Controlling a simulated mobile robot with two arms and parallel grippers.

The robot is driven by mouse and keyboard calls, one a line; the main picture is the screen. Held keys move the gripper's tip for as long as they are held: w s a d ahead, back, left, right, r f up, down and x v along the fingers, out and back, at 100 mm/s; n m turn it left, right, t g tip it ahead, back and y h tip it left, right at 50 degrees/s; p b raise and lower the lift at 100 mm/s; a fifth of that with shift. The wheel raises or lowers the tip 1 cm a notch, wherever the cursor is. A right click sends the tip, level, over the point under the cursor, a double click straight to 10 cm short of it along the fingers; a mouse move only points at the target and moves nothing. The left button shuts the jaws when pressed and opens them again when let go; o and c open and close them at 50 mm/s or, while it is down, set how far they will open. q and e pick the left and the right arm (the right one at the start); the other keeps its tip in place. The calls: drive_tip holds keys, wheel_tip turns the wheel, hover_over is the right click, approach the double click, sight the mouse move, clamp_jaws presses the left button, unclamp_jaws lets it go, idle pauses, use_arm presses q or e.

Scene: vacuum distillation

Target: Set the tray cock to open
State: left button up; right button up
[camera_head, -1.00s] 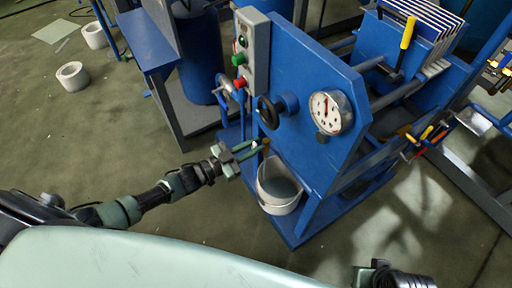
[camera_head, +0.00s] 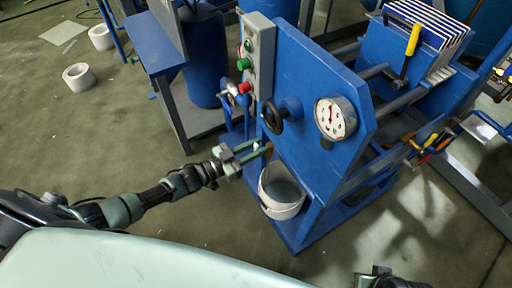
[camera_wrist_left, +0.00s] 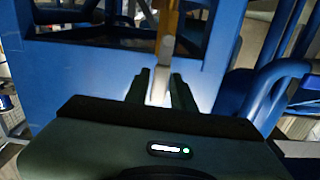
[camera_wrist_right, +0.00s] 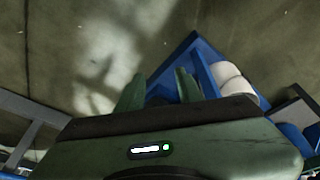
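The tray cock (camera_wrist_left: 168,20) is a brass-yellow body on the blue frame. A pale grey lever (camera_wrist_left: 159,88) points down from it towards me in the left wrist view. In the head view it is small, low on the front of the blue press, above the white bucket (camera_head: 281,192). My left gripper (camera_head: 256,151) is at the cock, with its two green fingers apart on either side of the lever. I cannot tell whether either finger touches it. My right gripper (camera_wrist_right: 160,85) is open and empty above the floor, away from the cock.
The blue press carries a black handwheel (camera_head: 274,120) and a gauge (camera_head: 335,118) above the cock. A blue curved pipe (camera_wrist_left: 275,85) runs close to the right of my left gripper.

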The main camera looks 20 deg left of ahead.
use_arm(q)
drive_tip(key=shift+o, duration=0.6)
